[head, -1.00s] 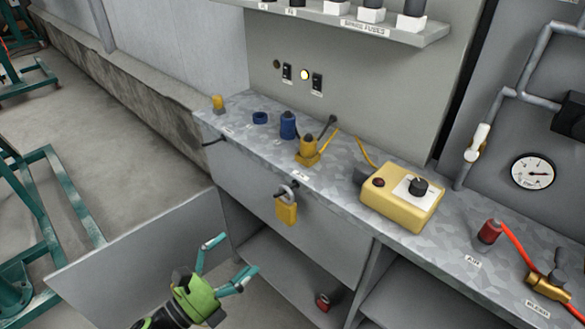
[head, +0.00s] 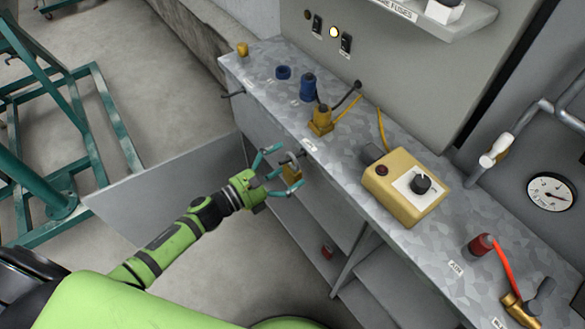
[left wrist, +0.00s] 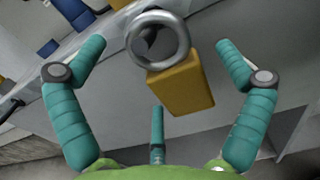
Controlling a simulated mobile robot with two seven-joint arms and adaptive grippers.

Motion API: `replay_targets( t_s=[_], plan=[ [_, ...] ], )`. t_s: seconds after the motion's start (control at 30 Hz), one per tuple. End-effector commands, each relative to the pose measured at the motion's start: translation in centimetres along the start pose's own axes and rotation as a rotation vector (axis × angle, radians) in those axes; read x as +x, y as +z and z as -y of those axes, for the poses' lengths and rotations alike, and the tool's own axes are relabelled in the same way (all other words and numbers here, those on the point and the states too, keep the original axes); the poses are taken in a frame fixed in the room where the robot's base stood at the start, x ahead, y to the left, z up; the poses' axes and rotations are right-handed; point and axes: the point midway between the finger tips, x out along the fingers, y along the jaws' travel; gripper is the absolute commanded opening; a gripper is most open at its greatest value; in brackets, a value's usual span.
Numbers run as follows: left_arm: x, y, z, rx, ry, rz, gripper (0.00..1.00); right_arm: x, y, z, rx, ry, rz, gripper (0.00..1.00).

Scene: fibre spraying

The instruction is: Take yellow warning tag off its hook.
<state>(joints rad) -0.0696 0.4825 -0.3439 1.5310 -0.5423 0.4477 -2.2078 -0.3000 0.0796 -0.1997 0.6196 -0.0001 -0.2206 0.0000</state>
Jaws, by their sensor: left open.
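I make out no yellow warning tag. A yellow padlock (head: 292,175) with a grey shackle hangs at a dark hook on the bench's front panel, partly hidden by my fingers. In the left wrist view the padlock (left wrist: 182,86) is close ahead, its round shackle above its body, between the spread teal fingers. My left gripper (head: 283,169) is open around the padlock's place; I cannot tell whether it touches. A second dark hook (head: 232,94) sticks out farther left on the bench front, with nothing seen on it. My right gripper is not in view.
The bench top (head: 340,165) holds a yellow control box (head: 405,190), a yellow plug (head: 321,120), a blue connector (head: 308,86) and a red cap (head: 480,246). Green metal frames (head: 60,205) stand at the left.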

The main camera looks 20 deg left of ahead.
Motion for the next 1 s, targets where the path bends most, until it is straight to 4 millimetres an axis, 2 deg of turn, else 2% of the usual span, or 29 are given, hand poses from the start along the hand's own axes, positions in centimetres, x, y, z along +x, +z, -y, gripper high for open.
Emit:
replay_targets(
  t_s=[0.27,0.3,0.37,0.4,0.47,0.83,1.0],
  plan=[
    [0.58,-0.08,0.0,0.0,0.0,-0.002,1.0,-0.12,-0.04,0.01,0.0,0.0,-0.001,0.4],
    [0.58,-0.07,0.0,0.0,0.0,-0.001,0.96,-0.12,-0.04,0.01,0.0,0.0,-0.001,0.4],
    [0.57,-0.07,0.0,-0.001,0.0,-0.001,0.72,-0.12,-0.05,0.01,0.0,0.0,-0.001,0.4],
    [0.57,-0.06,0.0,-0.001,0.0,-0.001,0.56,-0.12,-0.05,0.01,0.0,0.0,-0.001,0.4],
    [0.56,-0.06,0.0,-0.001,0.0,-0.001,0.36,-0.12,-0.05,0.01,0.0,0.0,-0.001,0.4],
    [0.54,0.01,-0.03,0.0,0.0,-0.001,0.35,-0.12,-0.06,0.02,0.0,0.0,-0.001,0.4],
    [0.55,0.7,0.0,0.0,-0.001,0.001,0.35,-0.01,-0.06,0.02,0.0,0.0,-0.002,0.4]
  ],
)
